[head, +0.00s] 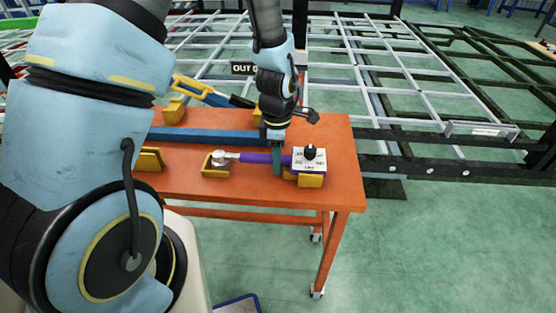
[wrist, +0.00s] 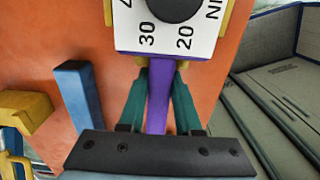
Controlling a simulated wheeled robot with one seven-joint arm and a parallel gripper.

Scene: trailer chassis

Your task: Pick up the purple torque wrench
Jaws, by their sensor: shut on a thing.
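The purple torque wrench (head: 257,157) lies across yellow holders on the orange table (head: 340,150) in the head view. Its silver ratchet head is at the left and its white dial box (head: 309,160) with a black knob is at the right. My gripper (head: 277,165) points down over the purple handle near the dial box. In the wrist view the green fingers of my gripper (wrist: 159,105) are on both sides of the purple handle (wrist: 158,90), shut on it. The white dial (wrist: 170,35) is just beyond the fingers. The wrench still appears level at its holders.
A blue bar (head: 205,136) lies behind the wrench. A second tool with a yellow and dark handle (head: 215,93) rests at the back left. Yellow holders (head: 150,158) stand nearby. Metal trailer frames (head: 400,75) fill the space behind the table. Floor at the right is clear.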

